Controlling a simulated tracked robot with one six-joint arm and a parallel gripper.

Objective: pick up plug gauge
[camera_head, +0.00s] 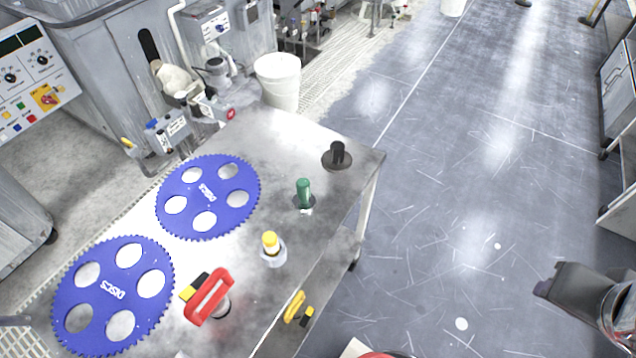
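Several small tools stand or lie on the metal table (285,132). A green-handled upright piece (304,188) stands near its right side, and a yellow-topped piece with a pale body (271,247) stands nearer. A black knob on a round dark base (337,156) stands near the far right corner. I cannot tell for sure which of these is the plug gauge. My gripper (545,289) shows at the lower right, over the floor and well apart from the table. Its fingers are too dark and foreshortened to tell whether they are open.
Two blue toothed discs with holes (193,186) (69,291) lie on the table's left. A red-handled tool (209,297) and a yellow-black tool (294,306) are near the front. A white bucket (278,84) stands behind. The floor between table and gripper is clear.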

